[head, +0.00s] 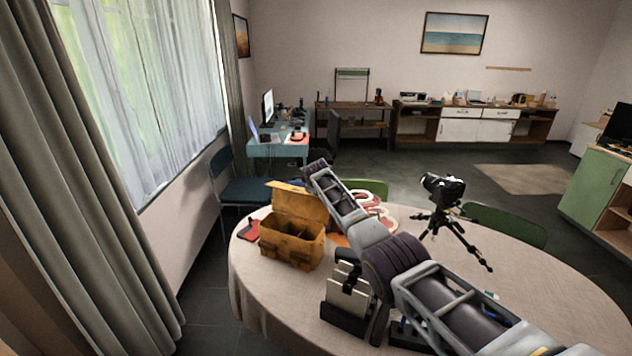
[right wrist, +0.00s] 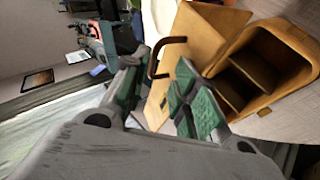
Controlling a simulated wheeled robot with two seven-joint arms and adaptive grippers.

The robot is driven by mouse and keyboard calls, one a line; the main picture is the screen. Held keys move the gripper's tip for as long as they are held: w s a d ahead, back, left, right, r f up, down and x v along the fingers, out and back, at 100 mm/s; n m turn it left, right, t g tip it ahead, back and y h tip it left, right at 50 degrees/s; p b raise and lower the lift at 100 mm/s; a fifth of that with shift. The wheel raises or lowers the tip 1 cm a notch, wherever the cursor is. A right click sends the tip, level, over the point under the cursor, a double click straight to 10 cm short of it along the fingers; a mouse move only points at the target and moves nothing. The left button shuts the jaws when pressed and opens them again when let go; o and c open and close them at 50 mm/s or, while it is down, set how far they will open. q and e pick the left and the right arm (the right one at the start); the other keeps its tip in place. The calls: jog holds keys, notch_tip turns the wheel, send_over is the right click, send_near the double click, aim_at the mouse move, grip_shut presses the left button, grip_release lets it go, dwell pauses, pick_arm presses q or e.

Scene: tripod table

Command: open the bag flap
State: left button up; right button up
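The yellow-brown bag (head: 291,246) stands on the round table at its left side. Its flap (head: 300,203) is raised and stands up at the back, leaving the divided compartments uncovered. The right wrist view shows the flap (right wrist: 205,38), a dark handle loop (right wrist: 164,58) on it and the open bag (right wrist: 270,70). My right gripper (head: 317,171) is beside the top of the flap. Its green-padded fingers (right wrist: 155,92) are apart, with part of the flap seen between them; I cannot tell whether they touch it. My left gripper is out of view.
A camera on a small tripod (head: 447,195) stands on the table (head: 540,290). White and red rings (head: 372,205) lie behind my right arm. A dark holder with pale upright items (head: 345,290) stands close to that arm. A red item (head: 248,230) lies left of the bag.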

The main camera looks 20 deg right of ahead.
jog(key=shift+s, duration=0.1)
jog(key=v, duration=1.1)
jog(key=shift+r, duration=0.25)
dwell(1.0)
jog(key=shift+s, duration=0.1)
